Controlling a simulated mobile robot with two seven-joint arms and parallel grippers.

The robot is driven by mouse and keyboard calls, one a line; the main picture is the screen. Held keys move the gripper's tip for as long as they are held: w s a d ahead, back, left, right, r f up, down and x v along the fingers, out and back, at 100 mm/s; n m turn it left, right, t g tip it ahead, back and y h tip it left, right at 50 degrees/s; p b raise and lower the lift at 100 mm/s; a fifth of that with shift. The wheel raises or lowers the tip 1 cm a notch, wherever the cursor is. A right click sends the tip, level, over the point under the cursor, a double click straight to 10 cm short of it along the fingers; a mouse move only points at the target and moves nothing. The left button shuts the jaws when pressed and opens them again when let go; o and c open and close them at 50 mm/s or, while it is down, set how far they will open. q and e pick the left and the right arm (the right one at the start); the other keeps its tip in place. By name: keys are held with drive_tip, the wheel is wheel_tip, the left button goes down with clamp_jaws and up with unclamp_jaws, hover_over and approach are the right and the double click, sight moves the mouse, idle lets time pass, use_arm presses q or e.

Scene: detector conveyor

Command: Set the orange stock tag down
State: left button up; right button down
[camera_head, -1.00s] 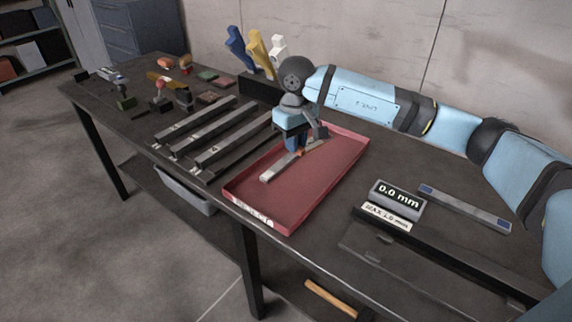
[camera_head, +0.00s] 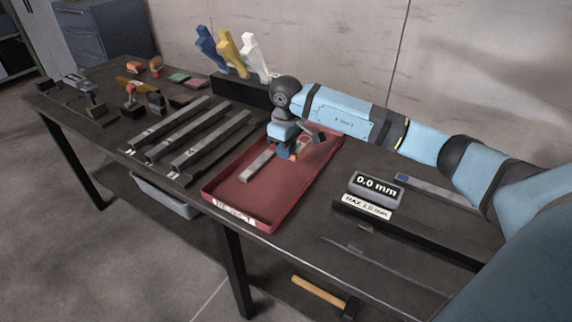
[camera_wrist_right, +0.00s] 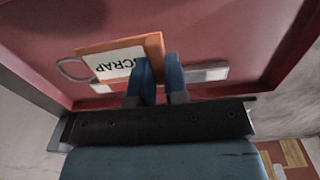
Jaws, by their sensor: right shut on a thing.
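The orange stock tag (camera_wrist_right: 153,46) has a white label reading SCRAP and a pale loop at its left end in the right wrist view. My right gripper (camera_wrist_right: 158,62) has blue fingertips close together and is shut on the tag's edge. In the head view the right gripper (camera_head: 287,155) is low over the red tray (camera_head: 290,197), which is labelled REJECT. Only a small orange bit of the tag (camera_head: 294,156) shows there. I cannot tell whether the tag touches the tray floor. My left gripper is out of view.
A grey metal bar (camera_head: 258,165) lies in the tray beside the gripper. Several dark bars (camera_head: 190,138) lie left of the tray. A gauge display (camera_head: 377,187) reading 0.0 mm stands to the right. The tray's front part is clear.

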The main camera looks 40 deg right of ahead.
sight(286, 172)
drive_tip(key=shift+f, duration=2.6)
drive_tip(key=shift+f+b, duration=0.2)
drive_tip(key=shift+b, duration=0.2)
drive_tip(key=c, duration=1.1)
unclamp_jaws()
drive_tip(key=shift+c, duration=0.2)
drive_tip(key=shift+r, duration=0.1)
wheel_tip(286, 172, up, 12)
drive_tip(key=shift+r+p, duration=0.15)
drive_tip(key=shift+p, duration=0.45)
drive_tip(key=shift+a, duration=0.1)
